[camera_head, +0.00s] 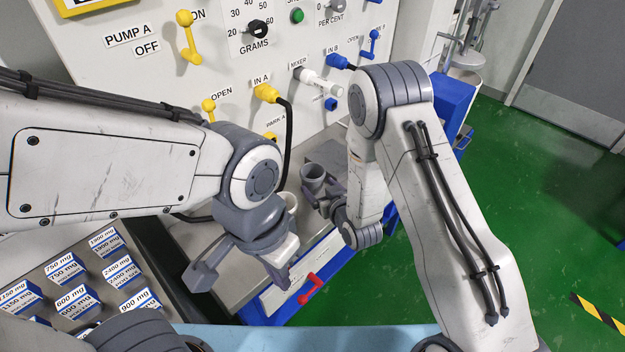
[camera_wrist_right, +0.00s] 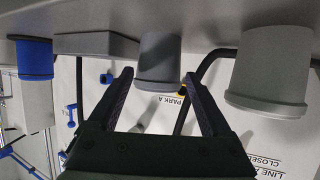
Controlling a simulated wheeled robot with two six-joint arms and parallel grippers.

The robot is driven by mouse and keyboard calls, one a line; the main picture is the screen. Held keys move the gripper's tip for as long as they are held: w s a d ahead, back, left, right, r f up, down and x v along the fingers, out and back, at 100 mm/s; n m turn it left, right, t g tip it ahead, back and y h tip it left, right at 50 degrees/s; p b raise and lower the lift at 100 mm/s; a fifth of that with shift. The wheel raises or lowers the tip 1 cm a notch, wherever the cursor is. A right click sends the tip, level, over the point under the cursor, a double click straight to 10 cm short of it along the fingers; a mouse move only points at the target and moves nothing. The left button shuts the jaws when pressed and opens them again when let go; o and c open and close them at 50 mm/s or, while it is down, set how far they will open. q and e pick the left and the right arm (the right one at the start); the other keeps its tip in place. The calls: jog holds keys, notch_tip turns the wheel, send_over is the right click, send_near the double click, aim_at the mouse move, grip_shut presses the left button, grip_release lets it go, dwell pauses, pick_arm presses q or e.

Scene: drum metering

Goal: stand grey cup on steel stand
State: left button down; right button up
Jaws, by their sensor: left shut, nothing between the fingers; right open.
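The grey cup (camera_head: 312,173) stands upright on the bench, at the fingers of my right gripper (camera_head: 324,194). In the right wrist view, which is upside down, the cup (camera_wrist_right: 160,58) shows between the open fingertips (camera_wrist_right: 158,76); I cannot tell whether they touch it. A flat grey block (camera_wrist_right: 95,45), perhaps the steel stand, sits beside the cup there; it also shows in the head view (camera_head: 347,161), partly hidden by my right arm. Nothing is seen on it. My left gripper (camera_head: 279,278) is shut and empty, above the bench's front edge.
A larger grey pot (camera_wrist_right: 270,70) stands beside the cup. A blue-and-white container (camera_wrist_right: 36,80) is on the block's other side. The panel with yellow and blue valves rises behind, with a black hose (camera_head: 286,140). Labelled weight boxes (camera_head: 75,300) fill a tray at left.

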aim_at(316, 184)
jog(key=shift+f+p+x, duration=0.15)
jog(key=shift+p+x, duration=0.2)
jog(key=shift+x, duration=1.2)
jog(key=shift+f+p+x, duration=0.1)
jog(key=shift+p+x, duration=0.25)
jog(key=shift+x, duration=1.25)
jog(key=shift+s+d, duration=0.1)
jog(key=shift+s, duration=0.05)
jog(key=c, duration=1.2)
jog(key=shift+o, duration=0.2)
jog(key=shift+r, duration=0.15)
